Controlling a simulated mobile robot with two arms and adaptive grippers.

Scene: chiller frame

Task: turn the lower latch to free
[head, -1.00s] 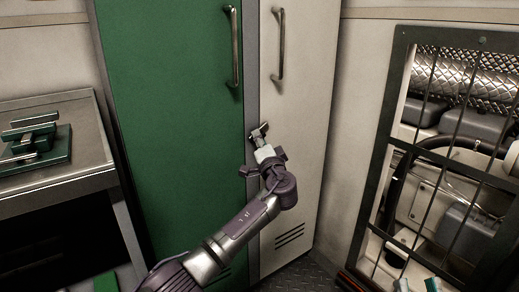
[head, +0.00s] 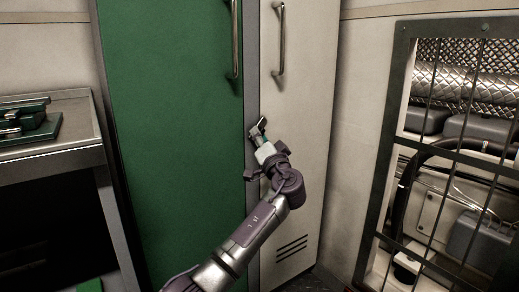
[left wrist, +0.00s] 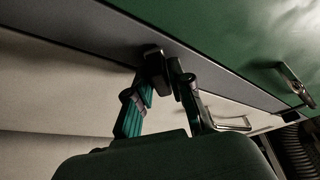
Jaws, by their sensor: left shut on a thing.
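The lower latch (head: 262,122) is a small dark piece on the grey post between the green door and the cream door, below the door handles. It is tilted, with its upper end to the right. My left gripper (head: 260,134) reaches up to it from below and is shut on it. In the left wrist view the dark latch (left wrist: 155,64) sits at the fingertips of my left gripper (left wrist: 165,76), which partly hide it. My right gripper is not in view.
The green door (head: 175,120) and cream door (head: 300,150) are shut, with bar handles (head: 235,40) (head: 280,40) above the gripper. A metal bench (head: 60,150) with a green fixture (head: 30,122) stands left. A barred frame (head: 385,150) with pipes behind stands right.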

